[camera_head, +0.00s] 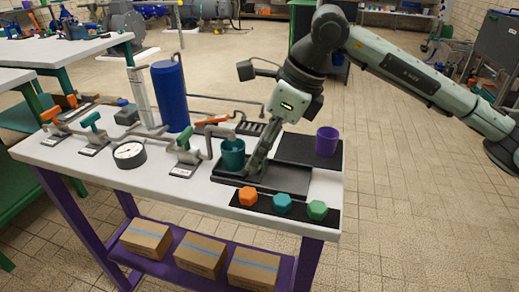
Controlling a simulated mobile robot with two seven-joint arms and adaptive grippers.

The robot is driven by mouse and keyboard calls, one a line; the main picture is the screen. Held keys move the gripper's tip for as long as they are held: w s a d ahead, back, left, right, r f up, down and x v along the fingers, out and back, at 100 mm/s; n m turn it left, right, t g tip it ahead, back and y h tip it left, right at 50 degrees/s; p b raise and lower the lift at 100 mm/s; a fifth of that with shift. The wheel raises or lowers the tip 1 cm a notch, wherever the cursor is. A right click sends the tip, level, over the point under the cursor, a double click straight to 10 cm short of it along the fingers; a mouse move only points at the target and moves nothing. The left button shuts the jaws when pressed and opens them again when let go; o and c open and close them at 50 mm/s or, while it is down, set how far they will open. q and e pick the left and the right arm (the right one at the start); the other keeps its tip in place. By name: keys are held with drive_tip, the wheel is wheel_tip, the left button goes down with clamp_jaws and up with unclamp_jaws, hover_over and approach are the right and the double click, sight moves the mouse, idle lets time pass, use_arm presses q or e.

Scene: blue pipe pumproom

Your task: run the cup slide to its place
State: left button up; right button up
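A teal cup (232,154) stands upright on a dark slide base (222,180) on the white bench, under the end of a grey pipe. A purple cup (327,141) stands upright at the right end of a black plate (297,151). My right gripper (252,172) points down just right of the teal cup, with its fingertips low over the dark base. Its fingers are seen nearly edge-on, so I cannot tell whether they are open, shut or touching the base. My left gripper is not in view.
Orange, teal and green hexagonal pieces (282,203) sit on a black strip at the bench's front edge. A round gauge (129,154), valves with coloured handles and a blue cylinder (171,95) stand left. Cardboard boxes (201,253) fill the lower shelf. Tiled floor is clear at right.

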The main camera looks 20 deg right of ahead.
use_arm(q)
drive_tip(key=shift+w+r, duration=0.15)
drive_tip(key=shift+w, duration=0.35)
use_arm(e)
drive_tip(key=shift+w+a+f, duration=0.1)
drive_tip(key=shift+w+f, duration=0.05)
drive_tip(key=shift+f, duration=0.15)
